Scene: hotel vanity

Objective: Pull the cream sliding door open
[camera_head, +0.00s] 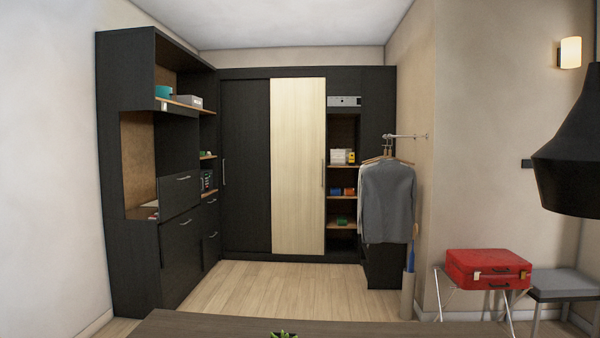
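The cream sliding door (298,165) stands upright in the dark wardrobe at the back of the room. A vertical bar handle (323,172) runs near its right edge. To its left is a dark door panel (245,165) with a handle (224,172) at its left edge. To its right, open shelves (343,195) with boxes show. Neither of my grippers is in view, and the door is far off across the room.
A dark table edge (330,326) crosses the bottom, with a small plant (284,334). Beyond it lies clear wooden floor (265,288). Dark cabinets (135,230) line the left. A grey jacket (387,200) hangs right of the shelves; a red suitcase (487,267) sits on a rack.

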